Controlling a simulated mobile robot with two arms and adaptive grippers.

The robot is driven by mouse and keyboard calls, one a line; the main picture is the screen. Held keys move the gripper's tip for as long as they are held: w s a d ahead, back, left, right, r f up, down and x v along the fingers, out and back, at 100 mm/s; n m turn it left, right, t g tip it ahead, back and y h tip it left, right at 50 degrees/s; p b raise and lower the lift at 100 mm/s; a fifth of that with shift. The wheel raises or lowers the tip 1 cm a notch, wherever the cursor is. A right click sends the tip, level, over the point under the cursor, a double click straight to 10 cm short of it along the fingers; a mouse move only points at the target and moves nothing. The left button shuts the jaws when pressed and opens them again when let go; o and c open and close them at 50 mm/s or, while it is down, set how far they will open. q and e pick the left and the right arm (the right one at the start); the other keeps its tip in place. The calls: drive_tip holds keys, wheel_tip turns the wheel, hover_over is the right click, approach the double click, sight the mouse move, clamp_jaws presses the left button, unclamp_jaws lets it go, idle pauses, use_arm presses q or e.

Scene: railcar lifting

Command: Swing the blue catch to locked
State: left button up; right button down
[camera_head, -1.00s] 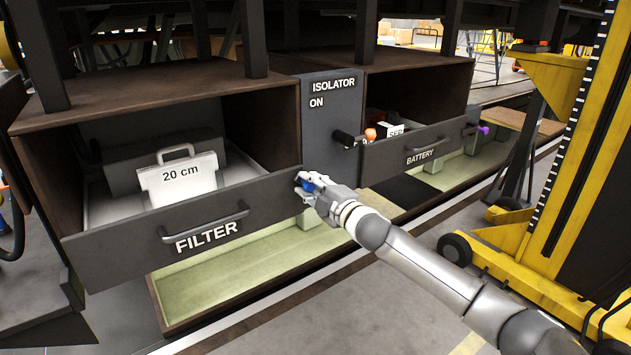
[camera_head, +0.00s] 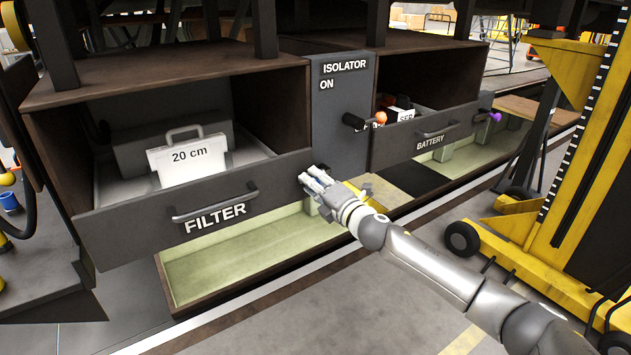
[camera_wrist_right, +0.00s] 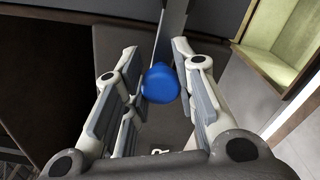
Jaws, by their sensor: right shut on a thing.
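The blue catch (camera_wrist_right: 160,83) shows in the right wrist view as a rounded blue knob between the two fingers of my right gripper (camera_wrist_right: 158,90). A dark flat bar runs up behind the knob. In the head view my right gripper (camera_head: 313,181) is at the right end of the FILTER drawer front (camera_head: 130,235), and its fingers hide the catch there. It is shut on the catch. The FILTER drawer stands pulled out. My left gripper is not in view.
The isolator panel (camera_head: 343,110) reads ON, with a dark handle (camera_head: 353,121). The BATTERY drawer (camera_head: 425,140) is also out and carries a purple knob (camera_head: 495,116). A yellow lift (camera_head: 560,150) stands at right.

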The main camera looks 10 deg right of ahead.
drive_tip(key=shift+d+r, duration=0.1)
idle(0.4)
drive_tip(key=c, duration=1.3)
unclamp_jaws()
drive_tip(key=shift+w, duration=0.1)
drive_tip(key=shift+o, duration=0.7)
drive_tip(key=shift+w+f, duration=0.1)
drive_tip(key=shift+f, duration=0.1)
drive_tip(key=v, duration=1.2)
